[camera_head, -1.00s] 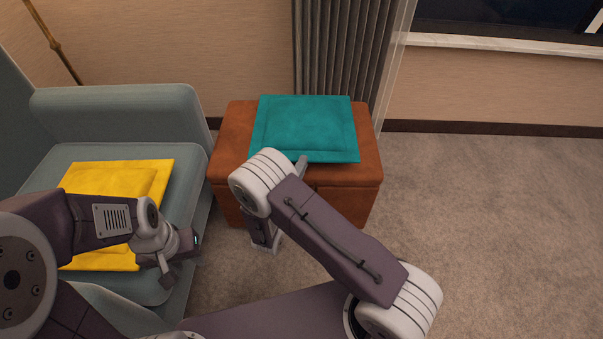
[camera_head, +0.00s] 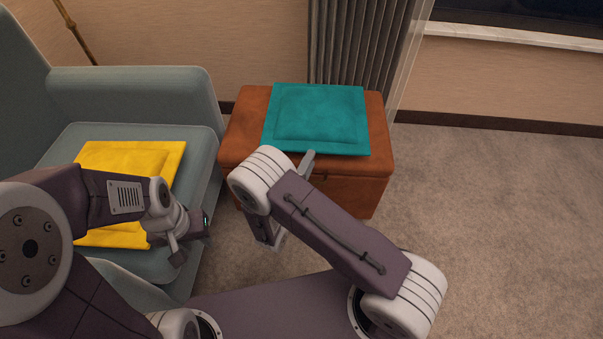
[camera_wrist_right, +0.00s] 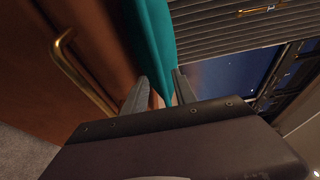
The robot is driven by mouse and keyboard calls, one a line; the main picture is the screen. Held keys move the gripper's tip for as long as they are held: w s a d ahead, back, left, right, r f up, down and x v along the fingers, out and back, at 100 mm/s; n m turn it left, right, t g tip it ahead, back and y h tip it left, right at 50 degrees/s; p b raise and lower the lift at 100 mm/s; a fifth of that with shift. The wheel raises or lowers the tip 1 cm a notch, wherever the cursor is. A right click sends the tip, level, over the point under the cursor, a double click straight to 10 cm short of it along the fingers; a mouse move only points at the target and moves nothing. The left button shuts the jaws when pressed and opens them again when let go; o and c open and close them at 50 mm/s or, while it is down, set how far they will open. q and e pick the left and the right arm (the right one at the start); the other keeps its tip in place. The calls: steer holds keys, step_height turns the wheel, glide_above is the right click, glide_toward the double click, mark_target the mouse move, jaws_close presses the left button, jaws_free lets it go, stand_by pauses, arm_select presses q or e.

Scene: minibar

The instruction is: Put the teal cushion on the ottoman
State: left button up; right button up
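The teal cushion (camera_head: 318,118) lies flat on top of the brown leather ottoman (camera_head: 245,138), its front edge near the ottoman's front edge. My right gripper (camera_head: 309,160) is at that front edge, partly hidden by my own arm link. In the right wrist view, its two fingers (camera_wrist_right: 160,92) stand apart on either side of the cushion's edge (camera_wrist_right: 152,40), with a gap beside it. Whether a finger touches the cushion is unclear. My left gripper (camera_head: 192,240) is empty, its fingers apart, over the right front of the grey-green armchair.
The armchair (camera_head: 140,85) stands left of the ottoman and holds a yellow cushion (camera_head: 125,160). A grey curtain (camera_head: 358,45) hangs behind the ottoman. The carpet (camera_head: 490,200) to the right is clear. A brass handle (camera_wrist_right: 80,75) shows in the right wrist view.

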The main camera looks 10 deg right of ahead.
steer(key=p+v, duration=0.3)
steer(key=v, duration=0.6)
steer(key=s+d+r+m+g+h, duration=0.1)
steer(key=s+d+m+g+h, duration=0.15)
steer(key=d+m+g, duration=0.35)
steer(key=s+d+r+m+g+h, duration=0.1)
steer(key=s+d+m+g, duration=0.2)
steer(key=d+m+g, duration=0.4)
steer(key=s+m+g+y, duration=0.6)
steer(key=s+m, duration=0.4)
steer(key=m, duration=0.7)
steer(key=w+a+r+m+t+y, duration=0.1)
steer(key=m+y, duration=0.3)
steer(key=m, duration=0.4)
steer(key=w+a+r+m+t+y, duration=0.2)
steer(key=m+t+y, duration=0.2)
steer(key=m, duration=0.5)
steer(key=shift+w+a+r, duration=0.25)
steer(key=shift+w+r, duration=0.05)
steer(key=shift+r, duration=0.15)
